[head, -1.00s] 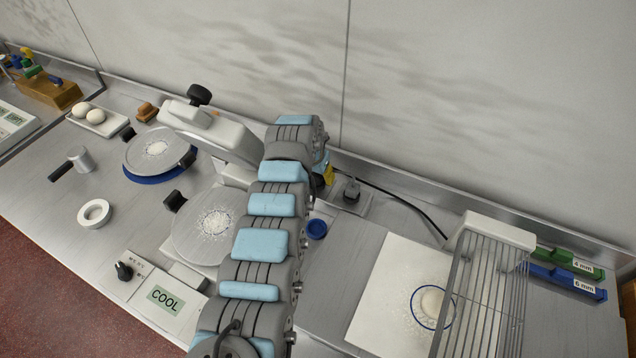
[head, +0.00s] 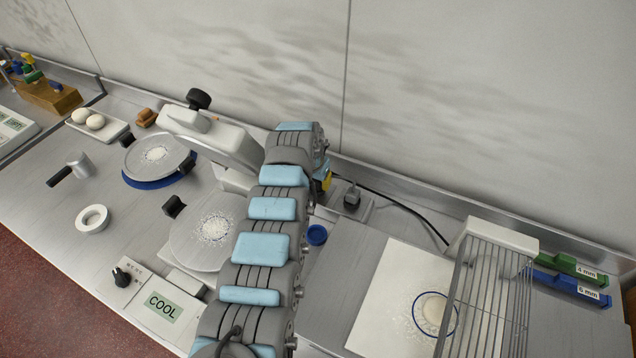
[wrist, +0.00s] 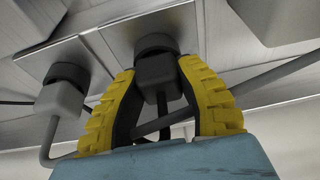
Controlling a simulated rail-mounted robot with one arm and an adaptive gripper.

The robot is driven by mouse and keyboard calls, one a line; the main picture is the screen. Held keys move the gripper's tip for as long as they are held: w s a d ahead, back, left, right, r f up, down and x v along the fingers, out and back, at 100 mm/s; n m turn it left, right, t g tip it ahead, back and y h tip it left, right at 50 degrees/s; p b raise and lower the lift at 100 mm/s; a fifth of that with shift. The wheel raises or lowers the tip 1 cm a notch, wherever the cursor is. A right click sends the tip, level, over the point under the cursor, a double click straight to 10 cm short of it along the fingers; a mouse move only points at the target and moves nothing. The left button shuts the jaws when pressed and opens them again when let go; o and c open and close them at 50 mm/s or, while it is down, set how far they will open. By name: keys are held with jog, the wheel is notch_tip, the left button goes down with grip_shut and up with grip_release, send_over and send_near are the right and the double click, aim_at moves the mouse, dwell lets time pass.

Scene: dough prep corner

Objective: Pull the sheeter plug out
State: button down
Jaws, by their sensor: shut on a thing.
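My gripper (wrist: 162,105) has two yellow ribbed fingers shut on a dark plug (wrist: 156,71) in the wrist view. The plug's top meets a round black socket (wrist: 155,44) on a metal plate. Its cable leaves between the fingers. A second, grey plug (wrist: 60,99) sits in another socket to the left, clear of the fingers. In the head view, my arm hides most of the gripper; only a bit of a yellow finger (head: 327,180) shows. A plug (head: 352,196) stands on the outlet plate just right of it. I cannot tell which machine the held plug feeds.
A dark cable (head: 405,208) runs along the wall to the right. A machine with a wire guard (head: 490,295) stands at right over a pale sheet (head: 385,300). A press with round plates (head: 205,235) is left of my arm. A blue cap (head: 317,235) lies close by.

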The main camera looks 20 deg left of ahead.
aim_at(318, 182)
jog(key=shift+r+p, duration=0.45)
jog(key=shift+r, duration=0.15)
jog(key=shift+r+p, duration=0.65)
jog(key=shift+r, duration=0.55)
jog(key=shift+r+p, duration=0.9)
jog(key=shift+r, duration=1.65)
jog(key=shift+s, duration=0.1)
jog(key=shift+s+d+f+p, duration=0.1)
jog(key=shift+s+d+p, duration=0.15)
jog(key=shift+s+p, duration=0.2)
jog(key=s+d+p, duration=0.3)
jog(key=s+p, duration=0.3)
jog(key=s, duration=0.6)
jog(key=shift+s+d+p, duration=0.15)
jog(key=shift+d+p, duration=0.05)
jog(key=shift+p, duration=0.1)
